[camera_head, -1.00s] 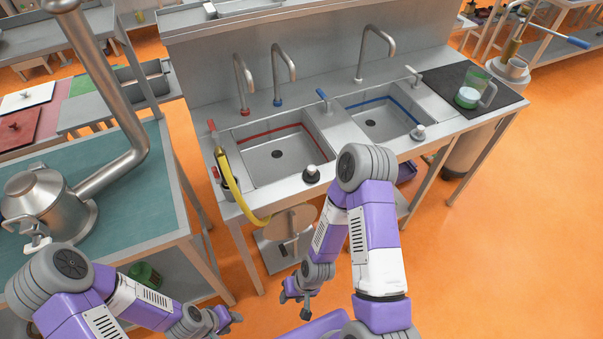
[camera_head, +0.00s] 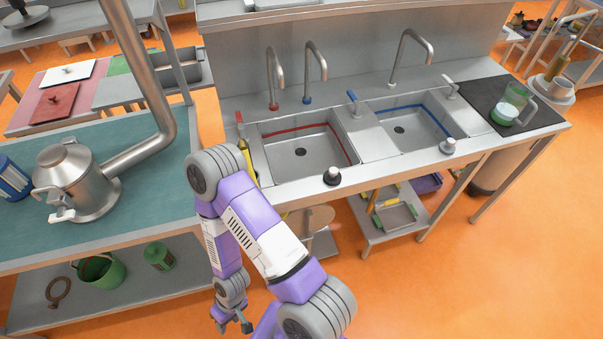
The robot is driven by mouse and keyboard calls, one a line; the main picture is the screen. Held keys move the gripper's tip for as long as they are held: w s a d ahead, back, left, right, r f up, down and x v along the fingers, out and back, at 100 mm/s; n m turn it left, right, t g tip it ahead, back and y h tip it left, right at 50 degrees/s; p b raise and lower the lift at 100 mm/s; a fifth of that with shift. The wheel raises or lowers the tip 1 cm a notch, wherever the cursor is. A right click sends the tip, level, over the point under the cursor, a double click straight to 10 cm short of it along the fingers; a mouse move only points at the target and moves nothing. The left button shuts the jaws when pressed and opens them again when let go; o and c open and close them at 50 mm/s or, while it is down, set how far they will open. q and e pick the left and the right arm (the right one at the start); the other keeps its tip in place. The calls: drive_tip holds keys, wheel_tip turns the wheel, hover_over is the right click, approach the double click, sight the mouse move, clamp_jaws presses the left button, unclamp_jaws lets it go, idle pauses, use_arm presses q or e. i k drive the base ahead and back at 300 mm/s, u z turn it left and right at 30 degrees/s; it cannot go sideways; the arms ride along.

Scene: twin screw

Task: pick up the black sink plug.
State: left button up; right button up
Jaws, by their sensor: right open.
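The black sink plug (camera_head: 332,176), with a pale round knob on top, stands on the front ledge of the left sink, near its right front corner. My right gripper (camera_head: 234,325) hangs low at the bottom of the picture, left of the plug and well apart from it. It is open and nothing shows in it. My right arm's elbow is raised in front of the sink unit's left end. My left gripper is out of the picture.
A lighter plug (camera_head: 448,146) stands before the right sink (camera_head: 404,127). The left sink (camera_head: 302,151) has a red stripe. Taps rise behind both. A teal-topped table (camera_head: 160,212) with a metal pot (camera_head: 75,180) is at left. Orange floor is open at lower right.

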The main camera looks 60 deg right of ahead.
sight(333, 178)
drive_tip(key=k, duration=1)
drive_tip(key=z, duration=1.1)
drive_tip(key=i, duration=0.35)
drive_tip(key=u, duration=0.05)
